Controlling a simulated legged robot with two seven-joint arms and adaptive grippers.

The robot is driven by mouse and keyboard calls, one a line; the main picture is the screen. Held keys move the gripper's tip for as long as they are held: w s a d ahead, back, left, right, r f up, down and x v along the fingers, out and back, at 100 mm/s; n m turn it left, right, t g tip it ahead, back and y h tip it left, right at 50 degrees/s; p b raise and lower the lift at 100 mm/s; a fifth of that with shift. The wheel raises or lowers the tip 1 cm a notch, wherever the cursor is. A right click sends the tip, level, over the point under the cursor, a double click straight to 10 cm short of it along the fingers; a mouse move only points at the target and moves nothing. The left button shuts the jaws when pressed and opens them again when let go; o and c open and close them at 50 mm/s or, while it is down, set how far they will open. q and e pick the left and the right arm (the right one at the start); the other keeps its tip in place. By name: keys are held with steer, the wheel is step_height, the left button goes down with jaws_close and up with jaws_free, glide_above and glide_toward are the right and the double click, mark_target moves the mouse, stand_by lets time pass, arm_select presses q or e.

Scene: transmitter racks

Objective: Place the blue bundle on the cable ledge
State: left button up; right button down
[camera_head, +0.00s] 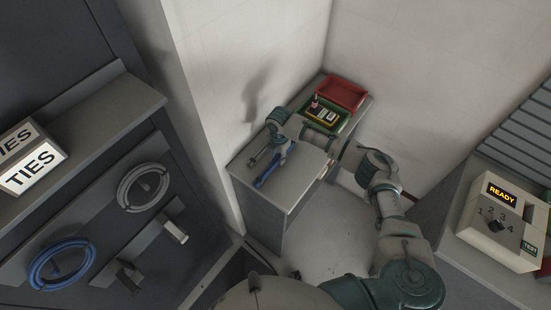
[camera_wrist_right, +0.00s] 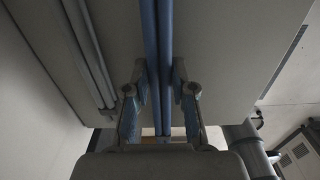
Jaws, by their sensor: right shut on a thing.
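The blue bundle (camera_head: 267,178) is a set of thin blue rods or cables over the grey cabinet top in the head view. In the right wrist view the blue bundle (camera_wrist_right: 157,40) runs up between the fingers. My right gripper (camera_head: 277,154) is shut on it, and the wrist view shows its fingers (camera_wrist_right: 159,92) on either side. I cannot tell whether the bundle touches the cabinet top. A grey ledge (camera_head: 110,107) with a TIES sign runs along the dark rack at left; I cannot tell if it is the cable ledge. My left gripper is out of view.
The grey cabinet (camera_head: 300,186) stands in the wall corner, with a green tray (camera_head: 341,125) and red bin (camera_head: 345,94) at its back. A grey bundle (camera_wrist_right: 88,50) lies beside the blue one. A blue coil (camera_head: 62,265) and grey coil (camera_head: 144,187) hang at left. A READY box (camera_head: 497,222) stands right.

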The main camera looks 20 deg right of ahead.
steer(key=shift+d+r, duration=0.2)
steer(key=shift+r, duration=0.4)
steer(key=shift+d+r, duration=0.15)
steer(key=shift+r, duration=0.4)
steer(key=s, duration=0.3)
steer(key=shift+a+r, duration=0.2)
steer(key=shift+a, duration=0.15)
steer(key=s+a, duration=0.1)
steer(key=s, duration=0.2)
steer(key=s+a+r, duration=0.1)
steer(key=s, duration=0.3)
steer(key=s+a, duration=0.2)
steer(key=s, duration=0.2)
steer(key=shift+s+a+r, duration=0.1)
steer(key=shift+s+r, duration=0.1)
steer(key=shift+s, duration=0.5)
steer(key=shift+w+d+r+m, duration=0.1)
steer(key=shift+w+d+m, duration=0.05)
steer(key=shift+d+m, duration=0.5)
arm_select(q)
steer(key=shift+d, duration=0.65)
arm_select(e)
steer(key=w+d+r+m, duration=0.2)
steer(key=w+d+m, duration=0.1)
steer(key=m, duration=0.9)
steer(key=w+d+r+m, duration=0.3)
steer(key=m, duration=0.9)
steer(key=shift+d, duration=0.35)
